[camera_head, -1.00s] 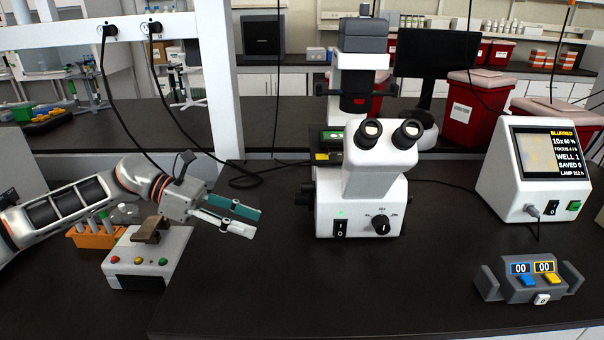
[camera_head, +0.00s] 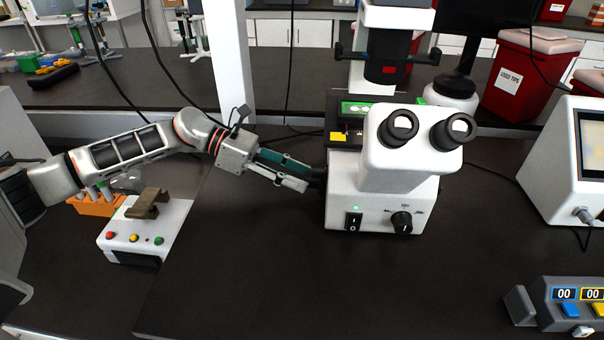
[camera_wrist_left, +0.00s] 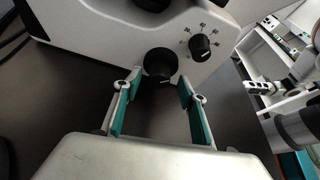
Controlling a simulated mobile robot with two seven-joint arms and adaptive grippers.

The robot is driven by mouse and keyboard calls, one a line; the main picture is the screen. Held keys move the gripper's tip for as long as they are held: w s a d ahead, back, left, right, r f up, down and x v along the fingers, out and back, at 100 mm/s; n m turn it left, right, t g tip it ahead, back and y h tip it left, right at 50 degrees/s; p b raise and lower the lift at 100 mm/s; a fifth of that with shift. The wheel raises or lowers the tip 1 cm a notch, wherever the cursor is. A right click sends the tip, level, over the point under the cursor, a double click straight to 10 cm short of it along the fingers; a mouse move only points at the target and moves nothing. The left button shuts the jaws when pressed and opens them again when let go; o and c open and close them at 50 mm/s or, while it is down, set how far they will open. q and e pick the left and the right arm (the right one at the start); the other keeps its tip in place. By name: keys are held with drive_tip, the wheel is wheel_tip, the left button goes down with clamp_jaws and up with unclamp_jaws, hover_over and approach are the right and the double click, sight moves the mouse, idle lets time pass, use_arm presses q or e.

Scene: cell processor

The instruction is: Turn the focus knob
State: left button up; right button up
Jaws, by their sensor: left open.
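The white microscope (camera_head: 385,185) stands right of centre in the head view. A black round knob (camera_head: 318,178) sticks out of its left side, partly hidden by my gripper. In the left wrist view this knob (camera_wrist_left: 160,63) lies straight ahead, between and just beyond the fingertips. My left gripper (camera_head: 307,176) is open, its teal-padded fingers pointing right at the microscope's side. In the left wrist view my left gripper (camera_wrist_left: 158,84) has a finger on either side of the knob's near edge; I cannot tell whether they touch it. My right gripper is not in view.
A smaller marked dial (camera_wrist_left: 200,47) sits beside the knob. Another black dial (camera_head: 402,222) and a switch (camera_head: 353,221) are on the microscope's front. A white box with coloured buttons (camera_head: 146,240) stands left. A grey counter device (camera_head: 570,305) is at right.

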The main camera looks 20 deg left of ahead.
use_arm(q)
drive_tip(key=shift+d+f, duration=0.2)
drive_tip(key=shift+d, duration=0.45)
drive_tip(key=shift+w+f, duration=0.1)
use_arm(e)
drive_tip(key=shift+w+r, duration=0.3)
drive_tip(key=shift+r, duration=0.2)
use_arm(q)
drive_tip(key=c, duration=1.1)
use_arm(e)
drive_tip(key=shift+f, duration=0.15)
